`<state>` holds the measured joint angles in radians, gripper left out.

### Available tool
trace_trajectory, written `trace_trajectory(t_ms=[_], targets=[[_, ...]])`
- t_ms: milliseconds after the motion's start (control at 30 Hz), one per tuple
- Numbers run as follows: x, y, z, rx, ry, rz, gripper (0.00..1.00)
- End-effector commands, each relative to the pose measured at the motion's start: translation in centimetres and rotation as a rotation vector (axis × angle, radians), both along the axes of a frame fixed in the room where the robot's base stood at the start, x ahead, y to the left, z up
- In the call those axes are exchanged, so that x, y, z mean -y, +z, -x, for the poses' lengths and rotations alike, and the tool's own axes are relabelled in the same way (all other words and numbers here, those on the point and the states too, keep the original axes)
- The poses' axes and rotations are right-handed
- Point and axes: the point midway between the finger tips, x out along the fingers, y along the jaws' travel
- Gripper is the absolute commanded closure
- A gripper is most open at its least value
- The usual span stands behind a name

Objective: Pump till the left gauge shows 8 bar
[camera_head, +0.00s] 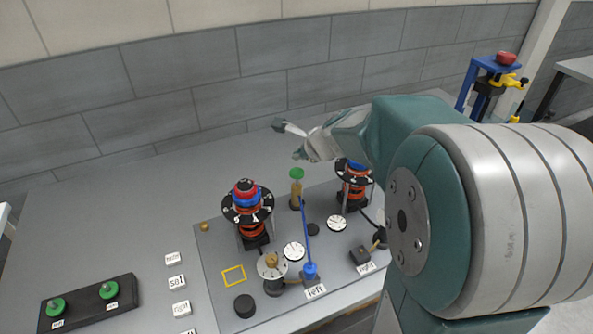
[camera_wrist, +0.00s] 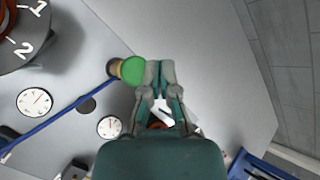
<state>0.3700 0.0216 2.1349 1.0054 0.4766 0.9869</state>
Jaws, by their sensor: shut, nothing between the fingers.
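The left gauge (camera_head: 294,251) is a small white dial behind the "left" label (camera_head: 316,291); it also shows in the wrist view (camera_wrist: 34,102). Its needle is too small to read. A blue rod (camera_head: 306,232) runs from a blue fitting (camera_head: 310,271) near that label to a brass grip (camera_head: 296,189) with a green knob (camera_head: 296,173). My gripper (camera_head: 303,154) is shut and empty, above the green knob in the head view. In the wrist view its fingertips (camera_wrist: 160,66) appear just beside the knob (camera_wrist: 132,70); contact cannot be told.
A left dial tower (camera_head: 247,203) and a right dial tower (camera_head: 355,182) flank the rod. The right gauge (camera_head: 337,223) is right of it. A black block (camera_head: 90,302) with two green knobs lies front left, beside label plates. The bench behind is mostly clear up to the tiled wall.

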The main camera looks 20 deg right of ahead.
Motion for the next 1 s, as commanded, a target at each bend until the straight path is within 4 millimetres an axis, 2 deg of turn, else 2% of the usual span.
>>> trace_trajectory(t_ms=[333, 1000], targets=[[0.0, 2.8, 0.0, 0.001, 0.000, 0.001, 1.00], [0.0, 2.9, 0.0, -0.001, -0.001, 0.001, 1.00]])
